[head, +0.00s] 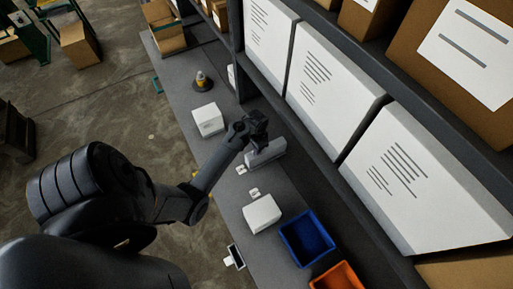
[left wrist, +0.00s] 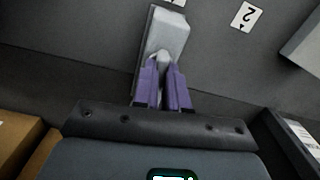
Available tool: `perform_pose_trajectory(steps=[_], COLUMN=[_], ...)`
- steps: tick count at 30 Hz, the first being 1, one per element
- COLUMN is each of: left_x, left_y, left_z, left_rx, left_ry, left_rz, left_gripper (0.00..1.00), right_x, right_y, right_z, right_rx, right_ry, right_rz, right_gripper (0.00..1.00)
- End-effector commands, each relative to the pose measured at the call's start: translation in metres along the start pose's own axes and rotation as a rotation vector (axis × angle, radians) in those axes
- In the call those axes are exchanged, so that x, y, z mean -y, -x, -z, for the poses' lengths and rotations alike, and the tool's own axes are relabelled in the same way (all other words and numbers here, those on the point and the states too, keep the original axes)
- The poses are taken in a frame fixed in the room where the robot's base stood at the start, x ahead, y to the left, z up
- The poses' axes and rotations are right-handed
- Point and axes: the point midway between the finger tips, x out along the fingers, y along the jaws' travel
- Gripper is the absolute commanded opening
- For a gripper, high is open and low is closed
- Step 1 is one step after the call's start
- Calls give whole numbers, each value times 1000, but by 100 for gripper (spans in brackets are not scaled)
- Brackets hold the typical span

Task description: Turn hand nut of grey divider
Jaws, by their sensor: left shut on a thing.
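The grey divider (head: 266,154) stands on the narrow grey bench in the head view, beside my left gripper (head: 252,128). In the left wrist view the divider is a light grey block (left wrist: 168,32) with a small rounded pale knob, the hand nut (left wrist: 162,57), at its near end. The two purple fingers of my left gripper (left wrist: 163,80) are closed around this nut. The fingers hide part of the nut, so its turn cannot be told. My right gripper is not in view.
White boxes (head: 208,119) and (head: 262,215) stand on the bench (head: 228,178) on either side of the divider. A blue bin (head: 307,238) and an orange bin (head: 336,277) are at the near end. A cone-like object (head: 202,82) stands farther back. Shelving with large white-faced boxes (head: 330,85) borders the right.

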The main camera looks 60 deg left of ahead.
Motion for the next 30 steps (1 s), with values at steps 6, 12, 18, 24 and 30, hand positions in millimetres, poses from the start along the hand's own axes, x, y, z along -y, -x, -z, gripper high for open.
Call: perform_pose_trajectory(steps=[6,12,18,24,30], left_x=[0,0,0,0,0], left_y=[0,0,0,0,0], left_z=[0,0,0,0,0], left_rx=[0,0,-1,-1,-1], left_ry=[-87,-121,-128,-128,-126], left_rz=[1,0,1,1,0], left_gripper=[0,0,0,0,38], right_x=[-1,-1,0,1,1], right_y=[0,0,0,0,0], right_z=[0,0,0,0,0], right_rx=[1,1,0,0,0], right_ry=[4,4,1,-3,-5], right_rz=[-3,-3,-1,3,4], right_gripper=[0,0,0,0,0])
